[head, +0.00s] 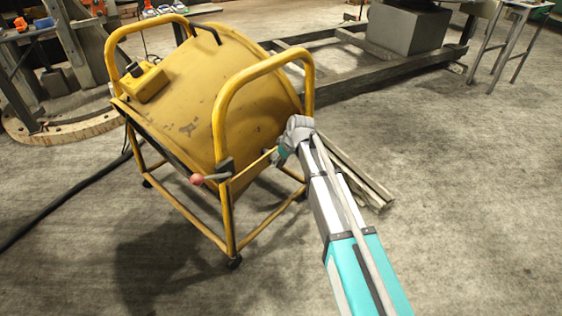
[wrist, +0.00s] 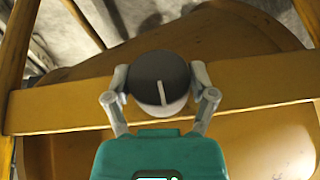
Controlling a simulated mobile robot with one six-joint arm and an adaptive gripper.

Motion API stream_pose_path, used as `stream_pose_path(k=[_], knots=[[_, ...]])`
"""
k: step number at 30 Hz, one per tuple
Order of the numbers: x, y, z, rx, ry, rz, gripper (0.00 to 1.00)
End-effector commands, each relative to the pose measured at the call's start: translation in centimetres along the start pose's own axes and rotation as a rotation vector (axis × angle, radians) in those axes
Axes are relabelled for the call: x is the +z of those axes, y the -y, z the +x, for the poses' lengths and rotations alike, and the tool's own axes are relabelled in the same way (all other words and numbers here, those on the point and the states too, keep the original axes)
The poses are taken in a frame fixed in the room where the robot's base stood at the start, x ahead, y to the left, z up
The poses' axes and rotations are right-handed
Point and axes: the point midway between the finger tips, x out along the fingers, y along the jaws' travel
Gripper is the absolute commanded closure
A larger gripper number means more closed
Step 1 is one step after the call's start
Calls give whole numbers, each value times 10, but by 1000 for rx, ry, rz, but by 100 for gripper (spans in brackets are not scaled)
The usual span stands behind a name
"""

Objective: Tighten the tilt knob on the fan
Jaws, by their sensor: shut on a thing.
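The fan (head: 205,95) is a large yellow drum in a wheeled tubular frame, tilted in its stand. The tilt knob (wrist: 160,75) is round and dark with a pale line across its lighter lower face. It sits at the yellow frame bar (wrist: 60,108) in the wrist view. My gripper (wrist: 160,88) is shut on the knob, with one finger on each side of it. In the head view my gripper (head: 279,155) is at the right side of the fan's frame, and the knob is hidden behind it.
A yellow box (head: 145,80) sits on the drum's left edge. Wooden planks (head: 358,180) lie on the floor behind my arm. A dark cable (head: 60,200) runs at left. The right floor is clear.

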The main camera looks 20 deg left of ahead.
Motion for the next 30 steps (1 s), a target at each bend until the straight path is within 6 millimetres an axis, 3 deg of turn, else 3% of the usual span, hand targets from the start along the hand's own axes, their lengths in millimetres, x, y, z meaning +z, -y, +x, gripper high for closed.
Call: stream_pose_path(k=[20, 21, 25, 30], knots=[[0, 1, 0, -120, 6, 49, 75], [0, 1, 0, -120, 6, 49, 22], [0, 1, 0, -119, 6, 49, 0], [0, 0, 0, -118, 6, 49, 0]])
